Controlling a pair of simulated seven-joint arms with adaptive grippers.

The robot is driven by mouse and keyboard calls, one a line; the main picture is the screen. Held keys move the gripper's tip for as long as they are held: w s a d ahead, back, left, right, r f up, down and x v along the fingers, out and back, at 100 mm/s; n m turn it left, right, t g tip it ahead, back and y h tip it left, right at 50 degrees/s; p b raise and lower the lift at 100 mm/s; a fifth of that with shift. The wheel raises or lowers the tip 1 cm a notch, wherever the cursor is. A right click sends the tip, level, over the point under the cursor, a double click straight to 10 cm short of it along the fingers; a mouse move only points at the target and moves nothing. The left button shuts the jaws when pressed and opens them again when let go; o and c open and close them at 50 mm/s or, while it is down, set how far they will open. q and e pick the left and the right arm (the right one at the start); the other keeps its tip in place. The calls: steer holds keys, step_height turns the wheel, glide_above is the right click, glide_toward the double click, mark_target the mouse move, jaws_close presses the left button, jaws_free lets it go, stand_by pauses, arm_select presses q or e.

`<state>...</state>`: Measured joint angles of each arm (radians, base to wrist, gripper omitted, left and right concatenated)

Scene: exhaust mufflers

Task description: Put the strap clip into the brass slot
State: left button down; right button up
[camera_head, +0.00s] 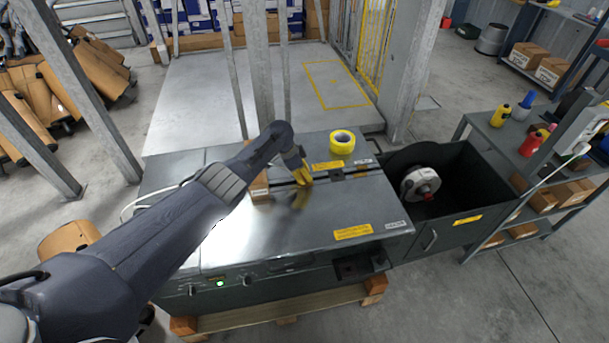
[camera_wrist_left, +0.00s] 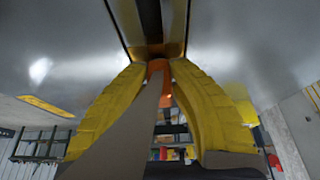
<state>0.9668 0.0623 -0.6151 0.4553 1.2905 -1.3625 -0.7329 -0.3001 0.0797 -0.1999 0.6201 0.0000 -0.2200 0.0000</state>
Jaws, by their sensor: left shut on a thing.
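My left gripper (camera_head: 303,176) is low over the machine top, its yellow fingertips close to the long groove across it. In the left wrist view, the fingers (camera_wrist_left: 160,82) stand on either side of a small orange piece (camera_wrist_left: 157,68), which I take to be the strap clip. The fingers are shut on it, and it is partly hidden. The brass slot (camera_wrist_left: 176,49) shows as brass-coloured edges along a dark groove just beyond the fingertips. I cannot tell whether the clip touches the slot. In the head view the fingers hide the clip. My right gripper is not in view.
A brown block (camera_head: 259,187) stands on the machine top (camera_head: 300,232) left of the gripper. A yellow tape roll (camera_head: 342,141) lies behind it on the right. A dark bin with a reel (camera_head: 420,184) adjoins on the right.

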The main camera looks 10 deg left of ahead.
arm_select(q)
steer(key=c, duration=1.2)
jaws_free()
steer(key=shift+r, duration=0.1)
steer(key=shift+v, duration=5.85)
